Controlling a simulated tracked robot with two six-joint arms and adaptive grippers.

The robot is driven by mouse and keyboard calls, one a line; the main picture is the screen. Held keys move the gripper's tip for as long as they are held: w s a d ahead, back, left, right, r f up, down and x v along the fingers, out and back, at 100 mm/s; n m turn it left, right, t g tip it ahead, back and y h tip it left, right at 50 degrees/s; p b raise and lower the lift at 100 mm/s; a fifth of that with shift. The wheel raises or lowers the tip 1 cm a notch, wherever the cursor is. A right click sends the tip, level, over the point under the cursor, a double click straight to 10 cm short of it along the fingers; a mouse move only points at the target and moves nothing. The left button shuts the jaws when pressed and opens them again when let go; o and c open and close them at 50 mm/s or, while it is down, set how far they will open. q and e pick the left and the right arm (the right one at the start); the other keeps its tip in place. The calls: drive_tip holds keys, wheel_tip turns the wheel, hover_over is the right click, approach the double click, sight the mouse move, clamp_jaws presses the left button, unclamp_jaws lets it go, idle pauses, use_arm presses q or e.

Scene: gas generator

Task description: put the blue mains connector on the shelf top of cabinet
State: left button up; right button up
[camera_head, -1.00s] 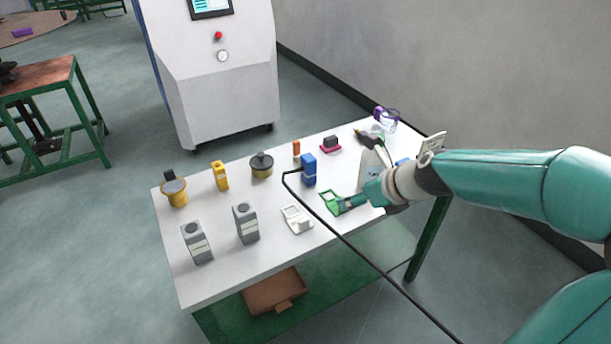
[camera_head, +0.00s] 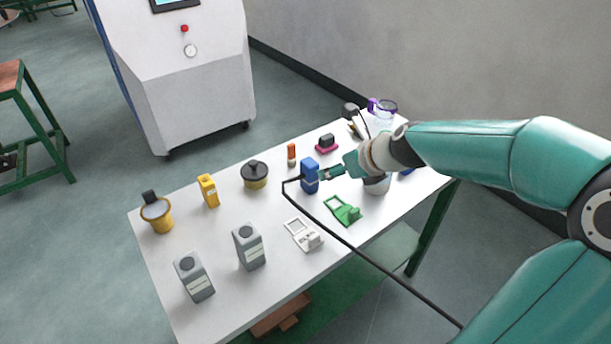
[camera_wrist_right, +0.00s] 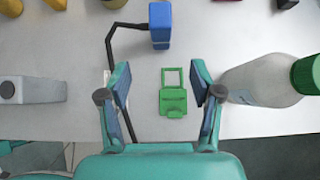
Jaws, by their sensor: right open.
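The blue mains connector (camera_head: 309,176) stands on the white table, with a black cable attached at its left side. In the right wrist view the connector (camera_wrist_right: 160,24) is at the top middle, ahead of the fingers. My right gripper (camera_head: 328,174) is just to the right of the connector in the head view. In the wrist view this gripper (camera_wrist_right: 159,76) is open and empty, its fingers on either side of a green bracket (camera_wrist_right: 173,101). A tall white cabinet-like machine (camera_head: 190,90) with a screen stands behind the table; I see no shelf on it. My left gripper is not in view.
The white table (camera_head: 210,252) holds grey boxes (camera_head: 247,247), a white bracket (camera_head: 303,233), yellow items and a black-topped round part (camera_head: 255,174). A green-capped bottle (camera_wrist_right: 262,80) is close to the right finger. The black cable (camera_head: 385,267) crosses the table's front edge.

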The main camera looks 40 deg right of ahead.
sight(315, 172)
drive_tip(key=b+x, duration=0.2)
drive_tip(key=x, duration=0.7)
drive_tip(key=b+x, duration=0.2)
drive_tip(key=x, duration=0.2)
drive_tip(key=shift+w+d+f, duration=0.1)
drive_tip(key=shift+w+d, duration=0.1)
drive_tip(key=shift+w, duration=0.05)
drive_tip(key=shift+w+f, duration=0.2)
drive_tip(key=shift+w, duration=0.15)
clamp_jaws()
